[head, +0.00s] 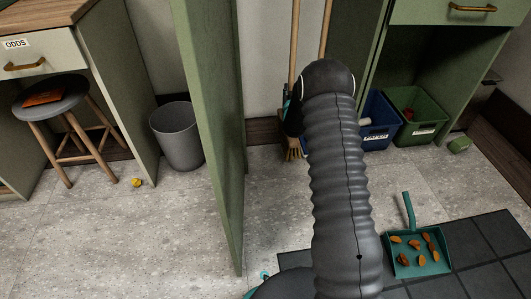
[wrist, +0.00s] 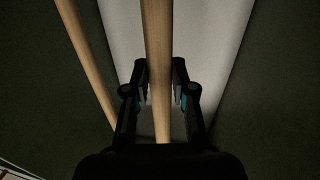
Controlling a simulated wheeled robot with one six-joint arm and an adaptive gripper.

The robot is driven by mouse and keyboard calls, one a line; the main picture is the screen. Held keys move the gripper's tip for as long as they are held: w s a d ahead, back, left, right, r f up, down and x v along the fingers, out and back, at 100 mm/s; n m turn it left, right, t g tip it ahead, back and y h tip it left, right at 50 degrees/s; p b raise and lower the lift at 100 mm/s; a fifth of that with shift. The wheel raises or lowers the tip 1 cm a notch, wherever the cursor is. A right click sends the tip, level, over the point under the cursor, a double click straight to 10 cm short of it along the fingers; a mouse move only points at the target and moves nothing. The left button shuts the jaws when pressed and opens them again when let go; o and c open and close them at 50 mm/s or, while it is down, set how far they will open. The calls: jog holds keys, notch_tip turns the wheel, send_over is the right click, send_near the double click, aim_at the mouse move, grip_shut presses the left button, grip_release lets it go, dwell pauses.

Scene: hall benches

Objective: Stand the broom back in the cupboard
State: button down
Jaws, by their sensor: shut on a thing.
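My gripper (wrist: 160,82) is shut on an upright wooden handle, the broom (wrist: 157,35), in the wrist view. A second wooden pole (wrist: 82,50) leans to its left. In the head view two poles rise behind my arm, a left one (head: 294,42) and a right one (head: 326,28); I cannot tell which is held. Straw-coloured bristles (head: 293,153) show near the floor left of my arm. The cupboard's green door (head: 205,110) stands open, and its pale back wall (wrist: 200,30) shows in the wrist view. My arm hides most of the gripper and lower poles.
A blue bin (head: 379,125) and green bin (head: 425,118) stand right of the cupboard. A teal dustpan (head: 418,266) with several orange-brown pieces lies on a dark mat (head: 490,285). A grey bucket (head: 177,137) and stool (head: 48,97) are at left. The floor left of the door is mostly clear.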

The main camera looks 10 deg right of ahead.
jog(key=shift+w+d+r+b, duration=0.2)
jog(key=shift+w+d, duration=0.1)
jog(key=shift+w, duration=0.3)
jog(key=shift+w+d+r+b, duration=0.2)
jog(key=shift+w+d, duration=0.1)
jog(key=shift+w, duration=0.5)
jog(key=shift+w+a, duration=0.15)
jog(key=shift+w, duration=0.05)
jog(key=w+a+f+b, duration=0.1)
jog(key=w+a+f, duration=0.3)
jog(key=a+f, duration=0.6)
jog(key=shift+w+f+b, duration=0.35)
jog(key=shift+w+b, duration=0.05)
jog(key=c, duration=1.4)
grip_release()
jog(key=shift+f, duration=0.2)
jog(key=o, duration=0.4)
